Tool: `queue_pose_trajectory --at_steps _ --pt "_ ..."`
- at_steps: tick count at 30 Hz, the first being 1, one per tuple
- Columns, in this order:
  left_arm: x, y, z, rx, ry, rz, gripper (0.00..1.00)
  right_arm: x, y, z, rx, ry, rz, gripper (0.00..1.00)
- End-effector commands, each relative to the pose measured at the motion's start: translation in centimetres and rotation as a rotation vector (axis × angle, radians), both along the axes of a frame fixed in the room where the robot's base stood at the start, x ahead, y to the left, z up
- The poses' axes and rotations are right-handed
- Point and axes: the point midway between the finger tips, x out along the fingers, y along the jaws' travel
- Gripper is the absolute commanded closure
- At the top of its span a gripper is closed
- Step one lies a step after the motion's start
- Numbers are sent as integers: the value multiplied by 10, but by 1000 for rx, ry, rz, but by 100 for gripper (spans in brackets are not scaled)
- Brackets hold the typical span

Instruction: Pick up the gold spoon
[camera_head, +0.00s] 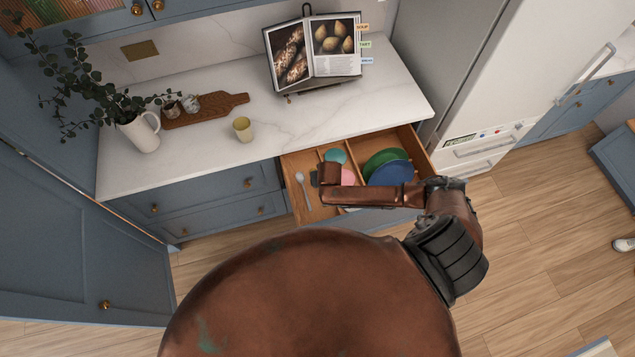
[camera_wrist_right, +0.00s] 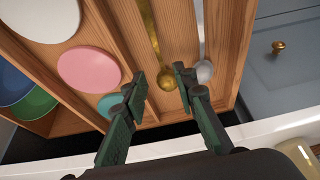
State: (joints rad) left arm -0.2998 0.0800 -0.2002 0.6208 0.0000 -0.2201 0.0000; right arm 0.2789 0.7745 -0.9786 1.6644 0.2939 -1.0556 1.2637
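The gold spoon (camera_wrist_right: 153,32) lies in a narrow compartment of the open wooden drawer (camera_head: 416,148). In the right wrist view its round bowl is nearest me and its handle runs away to the top. My right gripper (camera_wrist_right: 160,76) is open, with one fingertip on each side of the spoon's bowl and nothing held. I cannot tell how far above the spoon the fingertips are. In the head view my right arm hides the gold spoon. My left gripper is not in view.
A silver spoon (camera_wrist_right: 204,71) lies just right of the right fingertip, beyond a divider. Pink (camera_wrist_right: 88,68), teal (camera_wrist_right: 110,105), green and blue dishes fill compartments to the left. The counter (camera_head: 330,112) above holds a yellow cup (camera_head: 242,130), cutting board and cookbook.

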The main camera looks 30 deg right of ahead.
Motion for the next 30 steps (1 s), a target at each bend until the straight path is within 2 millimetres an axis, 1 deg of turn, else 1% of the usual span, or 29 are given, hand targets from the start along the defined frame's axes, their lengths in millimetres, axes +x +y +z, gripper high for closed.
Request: queue_pose_trajectory --at_steps 5,9,12,16,22,30 --pt "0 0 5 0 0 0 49 8 -1 -14 -3 1 1 74" --pt "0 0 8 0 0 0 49 15 -1 -32 -3 1 1 74" --pt "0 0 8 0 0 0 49 19 -2 -41 -2 0 1 74" --pt "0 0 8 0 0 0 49 20 -2 -47 0 0 2 74" --pt "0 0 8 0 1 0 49 20 -2 -47 0 0 2 74" --pt "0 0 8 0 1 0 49 20 -2 -47 0 0 2 92"
